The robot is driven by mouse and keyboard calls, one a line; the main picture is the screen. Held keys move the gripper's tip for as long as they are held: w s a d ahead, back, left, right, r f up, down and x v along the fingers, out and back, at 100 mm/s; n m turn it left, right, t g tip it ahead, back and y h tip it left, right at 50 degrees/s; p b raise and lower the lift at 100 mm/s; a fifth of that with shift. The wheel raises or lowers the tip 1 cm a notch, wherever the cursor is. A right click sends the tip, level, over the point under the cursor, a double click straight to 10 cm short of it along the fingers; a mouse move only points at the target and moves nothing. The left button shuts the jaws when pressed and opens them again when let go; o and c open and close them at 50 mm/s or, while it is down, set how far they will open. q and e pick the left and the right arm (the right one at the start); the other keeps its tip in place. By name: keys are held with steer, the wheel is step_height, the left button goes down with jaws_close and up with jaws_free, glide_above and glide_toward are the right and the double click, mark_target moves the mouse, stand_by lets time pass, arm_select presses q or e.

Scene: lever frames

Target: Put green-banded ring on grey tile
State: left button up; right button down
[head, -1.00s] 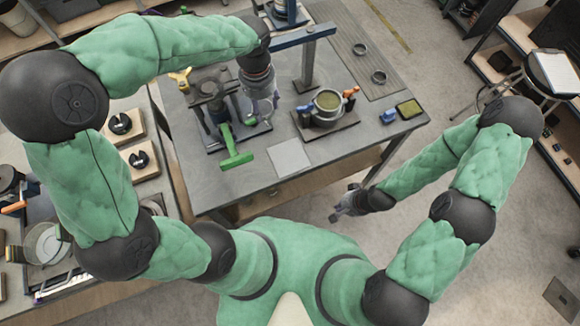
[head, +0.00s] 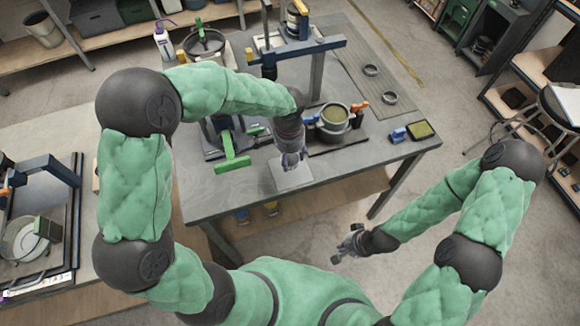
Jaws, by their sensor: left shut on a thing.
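The grey tile (head: 291,178) lies flat near the front edge of the grey table, partly covered in the head view by my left gripper. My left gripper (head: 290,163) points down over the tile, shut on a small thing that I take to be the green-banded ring. The fingers hide most of it, and its band is too small to make out. I cannot tell whether it touches the tile. My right gripper (head: 345,243) hangs in front of the table, well away from the tile, looking open and empty.
A green-handled lever press (head: 233,160) stands left of the tile. A round pot in a clamp fixture (head: 333,120) stands behind it to the right. Two dark rings (head: 371,70) lie on the mat. A blue thing and a yellow-topped block (head: 420,130) sit at the right edge.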

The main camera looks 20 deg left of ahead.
mark_target(290, 171)
arm_select(q)
steer(key=shift+f+b, duration=0.6)
steer(key=shift+f, duration=1.95)
steer(key=shift+f, duration=0.2)
steer(key=o, duration=1.2)
steer(key=shift+r, duration=0.1)
steer(key=shift+r, duration=0.5)
step_height(290, 171, up, 11)
steer(key=p, duration=0.2)
steer(key=shift+a+p, duration=0.15)
steer(key=shift+p, duration=0.25)
